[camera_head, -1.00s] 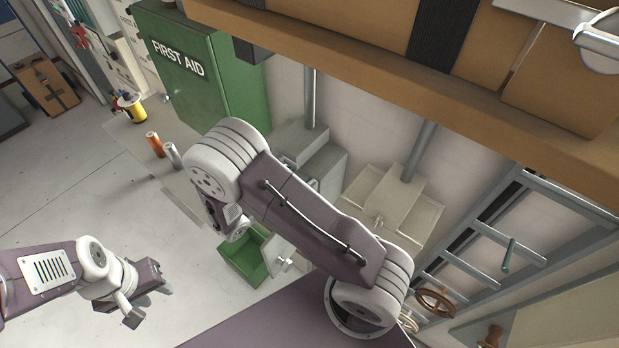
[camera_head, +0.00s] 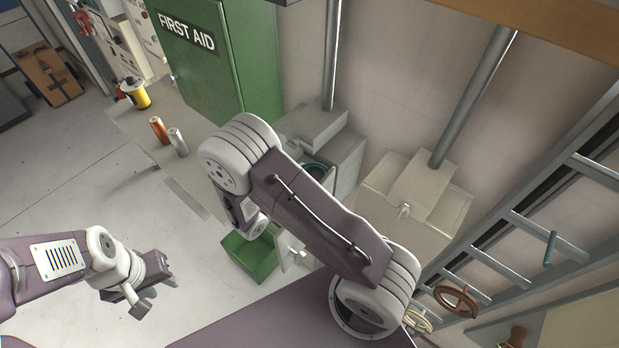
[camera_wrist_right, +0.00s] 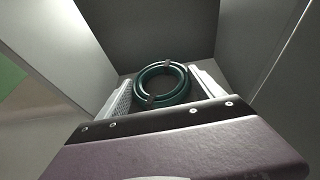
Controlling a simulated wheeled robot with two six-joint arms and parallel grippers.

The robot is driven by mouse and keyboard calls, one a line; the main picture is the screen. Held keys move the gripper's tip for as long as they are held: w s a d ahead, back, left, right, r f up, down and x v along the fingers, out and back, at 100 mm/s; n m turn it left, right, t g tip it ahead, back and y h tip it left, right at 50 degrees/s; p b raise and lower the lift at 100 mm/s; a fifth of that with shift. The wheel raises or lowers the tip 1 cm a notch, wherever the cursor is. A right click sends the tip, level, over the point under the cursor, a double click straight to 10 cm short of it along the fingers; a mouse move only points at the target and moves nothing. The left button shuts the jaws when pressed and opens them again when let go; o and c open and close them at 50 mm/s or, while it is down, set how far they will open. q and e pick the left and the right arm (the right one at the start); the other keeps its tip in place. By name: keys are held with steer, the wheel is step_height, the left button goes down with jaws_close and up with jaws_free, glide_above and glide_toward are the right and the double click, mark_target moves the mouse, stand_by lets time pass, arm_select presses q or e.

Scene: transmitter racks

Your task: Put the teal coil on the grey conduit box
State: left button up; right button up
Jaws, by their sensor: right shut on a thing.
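My right gripper (camera_wrist_right: 163,88) is shut on the teal coil (camera_wrist_right: 160,84), which sits between its two light fingers in the right wrist view. Grey walls stand on both sides and a dark grey surface lies behind the coil. In the head view part of the teal coil (camera_head: 317,167) shows beside my right arm, which hides the gripper. The grey conduit box (camera_head: 318,128), with a pipe rising from its top, is just above the coil in that view. Whether the coil touches it is hidden. My left gripper (camera_head: 153,288) hangs at the lower left, away from these things; its jaws are unclear.
A beige box (camera_head: 418,190) with its own pipe is on the wall to the right. A green first-aid cabinet (camera_head: 205,75) is at upper left. A green bin (camera_head: 250,255) is below my right arm. Orange (camera_head: 158,130) and silver (camera_head: 178,142) cylinders stand on a grey shelf.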

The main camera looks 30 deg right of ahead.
steer(key=o, duration=1.3)
steer(key=shift+s+d, duration=0.1)
steer(key=shift+s, duration=0.1)
steer(key=shift+o, duration=0.8)
steer(key=shift+s+d+r, duration=0.1)
steer(key=shift+s+d, duration=0.05)
steer(key=shift+s, duration=0.1)
steer(key=shift+w, duration=0.1)
steer(key=shift+a, duration=0.35)
arm_select(q)
steer(key=f+b, duration=0.3)
steer(key=shift+s+d, duration=0.15)
steer(key=shift+s, duration=0.15)
arm_select(e)
steer(key=v, duration=1.1)
steer(key=shift+a+r, duration=0.2)
